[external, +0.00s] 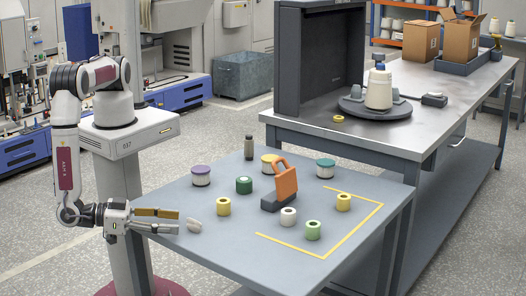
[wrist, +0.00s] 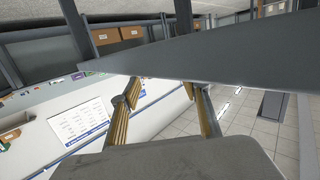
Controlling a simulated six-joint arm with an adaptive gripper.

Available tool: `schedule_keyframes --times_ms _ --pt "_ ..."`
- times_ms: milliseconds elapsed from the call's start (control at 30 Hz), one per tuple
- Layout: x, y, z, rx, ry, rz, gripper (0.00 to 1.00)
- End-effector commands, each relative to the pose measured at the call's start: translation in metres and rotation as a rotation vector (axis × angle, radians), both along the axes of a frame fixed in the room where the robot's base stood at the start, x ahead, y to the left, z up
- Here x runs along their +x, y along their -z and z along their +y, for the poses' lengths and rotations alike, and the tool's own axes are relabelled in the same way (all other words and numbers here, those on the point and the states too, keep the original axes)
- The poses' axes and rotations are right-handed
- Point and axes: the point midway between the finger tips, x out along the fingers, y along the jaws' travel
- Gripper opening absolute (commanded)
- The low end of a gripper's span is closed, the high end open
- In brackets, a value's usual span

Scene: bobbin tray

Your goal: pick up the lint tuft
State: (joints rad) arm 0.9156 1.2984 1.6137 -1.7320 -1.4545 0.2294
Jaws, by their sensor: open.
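The lint tuft (external: 194,225) is a small pale grey-white clump at the left end of the grey table in the external view. My gripper (external: 178,221) is at the table's left edge, its fingers lying roughly level and pointing right at the tuft. The fingers are apart with nothing between them, and the tuft sits just past their tips; I cannot tell whether they touch it. In the wrist view my gripper's two ribbed yellow fingers (wrist: 165,90) are spread, and the tuft does not show.
Several bobbins, such as a purple-topped one (external: 201,175) and a yellow one (external: 223,206), stand on the table (external: 240,245). An orange-handled tool (external: 285,183) stands among them. A dark bottle (external: 249,147) is behind. The table's front left is clear.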

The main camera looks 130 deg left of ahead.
Motion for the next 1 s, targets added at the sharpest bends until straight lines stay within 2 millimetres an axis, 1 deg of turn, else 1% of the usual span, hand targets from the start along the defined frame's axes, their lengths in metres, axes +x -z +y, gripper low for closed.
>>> schedule_keyframes --times_ms 233,500,633,767,1000 --pt "0.006 0.000 0.004 0.000 -0.002 0.000 0.46" --pt "0.029 0.002 0.020 -0.001 -0.002 0.000 0.46" --pt "0.037 0.004 0.029 0.000 -0.001 0.000 0.46" --pt "0.041 0.004 0.032 0.000 -0.001 0.000 0.46" --pt "0.041 0.004 0.032 0.000 0.000 0.000 0.46"
